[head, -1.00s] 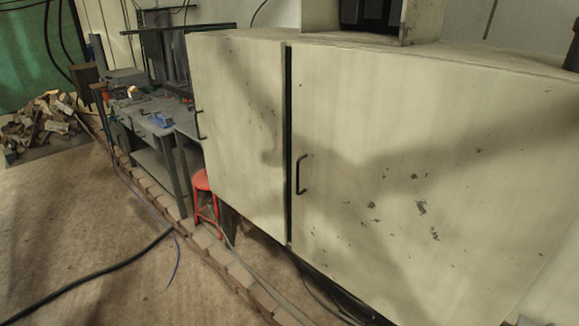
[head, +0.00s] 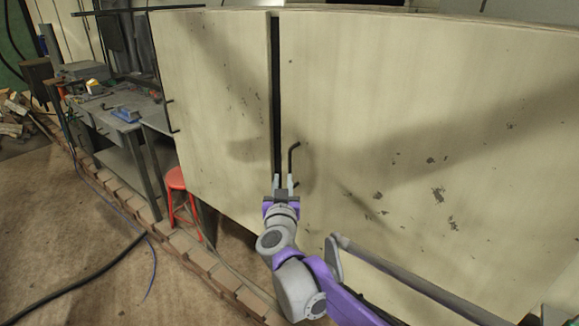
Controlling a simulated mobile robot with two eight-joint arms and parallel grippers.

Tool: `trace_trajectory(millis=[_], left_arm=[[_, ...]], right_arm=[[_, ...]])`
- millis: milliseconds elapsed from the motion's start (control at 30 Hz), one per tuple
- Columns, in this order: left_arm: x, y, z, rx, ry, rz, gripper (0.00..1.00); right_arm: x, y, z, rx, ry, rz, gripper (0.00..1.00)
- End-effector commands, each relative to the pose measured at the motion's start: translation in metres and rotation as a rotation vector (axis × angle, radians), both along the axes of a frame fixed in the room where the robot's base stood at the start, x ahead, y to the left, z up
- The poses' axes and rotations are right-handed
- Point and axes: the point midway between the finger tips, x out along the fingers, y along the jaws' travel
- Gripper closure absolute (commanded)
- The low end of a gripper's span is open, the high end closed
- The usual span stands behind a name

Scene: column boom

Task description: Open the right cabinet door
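The cream cabinet has a left door (head: 215,110) and a right door (head: 400,120), with a dark vertical gap between them. The right door looks shut. Its black bar handle (head: 292,160) is near the door's left edge. My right gripper (head: 283,182) points up at the lower end of this handle, its two grey fingers apart. The fingers overlap the handle's lower part in the picture, and I cannot tell if they touch it. My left gripper is not in view.
A grey workbench (head: 120,115) with tools is at the left. A row of bricks (head: 150,215) and a black cable (head: 95,275) run along the floor.

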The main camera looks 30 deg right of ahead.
Motion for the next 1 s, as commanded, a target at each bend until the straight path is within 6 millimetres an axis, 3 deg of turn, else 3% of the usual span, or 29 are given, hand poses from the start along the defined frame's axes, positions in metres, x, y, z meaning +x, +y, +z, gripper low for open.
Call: trace_trajectory(millis=[233,700,1000], left_arm=[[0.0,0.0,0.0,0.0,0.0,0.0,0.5],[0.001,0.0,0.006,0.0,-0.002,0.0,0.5],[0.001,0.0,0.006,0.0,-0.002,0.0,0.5]], right_arm=[[0.016,-0.024,-0.003,-0.003,0.004,-0.064,0.73],[0.082,-0.067,-0.002,-0.003,0.003,-0.059,0.73],[0.09,-0.072,-0.003,-0.002,0.004,-0.058,0.73]])
